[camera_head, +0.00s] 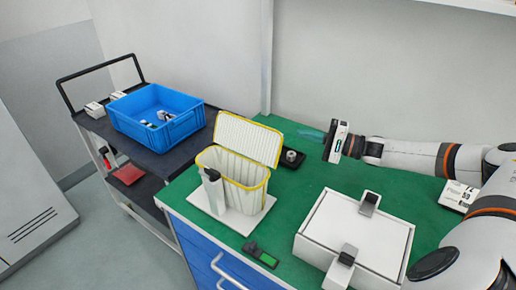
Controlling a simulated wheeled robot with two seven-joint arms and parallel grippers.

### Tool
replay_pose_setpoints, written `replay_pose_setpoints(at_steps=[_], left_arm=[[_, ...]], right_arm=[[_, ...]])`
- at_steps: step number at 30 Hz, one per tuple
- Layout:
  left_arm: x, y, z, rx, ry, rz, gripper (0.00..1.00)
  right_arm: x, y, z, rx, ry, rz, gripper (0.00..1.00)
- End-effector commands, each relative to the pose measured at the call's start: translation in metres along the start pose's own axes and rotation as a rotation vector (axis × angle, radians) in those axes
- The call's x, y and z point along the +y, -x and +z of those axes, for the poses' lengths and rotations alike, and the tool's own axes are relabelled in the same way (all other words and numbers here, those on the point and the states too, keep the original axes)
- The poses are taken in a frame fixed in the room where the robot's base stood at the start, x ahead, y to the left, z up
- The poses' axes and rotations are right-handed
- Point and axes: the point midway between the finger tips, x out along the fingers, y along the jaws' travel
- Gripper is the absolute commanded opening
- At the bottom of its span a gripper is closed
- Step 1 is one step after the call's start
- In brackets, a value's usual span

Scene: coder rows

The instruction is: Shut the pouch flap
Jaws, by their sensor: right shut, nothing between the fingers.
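The pouch (232,180) is a cream ribbed container with a yellow rim, standing on a white base plate (238,222) on the green bench top. Its flap (248,139) is a ribbed panel with yellow edging. The flap stands up and tilts back from the rear rim, so the pouch mouth is open. A grey-white upright part stands at the pouch's front left. My right gripper (309,134) is shut and empty, to the right of the flap and behind it, apart from it. My left gripper is not in view.
A white box (340,238) with two dark-topped clamps fills the bench's front right. A small dark device (262,255) lies at the front edge. A blue crate (156,116) stands on the dark cart at left.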

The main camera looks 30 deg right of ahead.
Motion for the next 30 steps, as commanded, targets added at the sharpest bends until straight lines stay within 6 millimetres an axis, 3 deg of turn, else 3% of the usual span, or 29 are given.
replay_pose_setpoints(at_steps=[2,8,22,30], left_arm=[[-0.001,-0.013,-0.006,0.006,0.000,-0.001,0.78],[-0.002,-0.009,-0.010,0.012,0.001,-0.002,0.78],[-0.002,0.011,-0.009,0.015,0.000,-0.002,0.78],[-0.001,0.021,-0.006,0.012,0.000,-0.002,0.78]], right_arm=[[-0.011,0.002,0.003,0.001,-0.001,0.003,0.00],[-0.008,-0.009,0.003,0.003,-0.004,0.006,0.00],[-0.006,-0.104,0.002,0.005,-0.003,0.007,0.00],[-0.009,-0.106,-0.032,0.002,-0.004,0.002,0.00]])
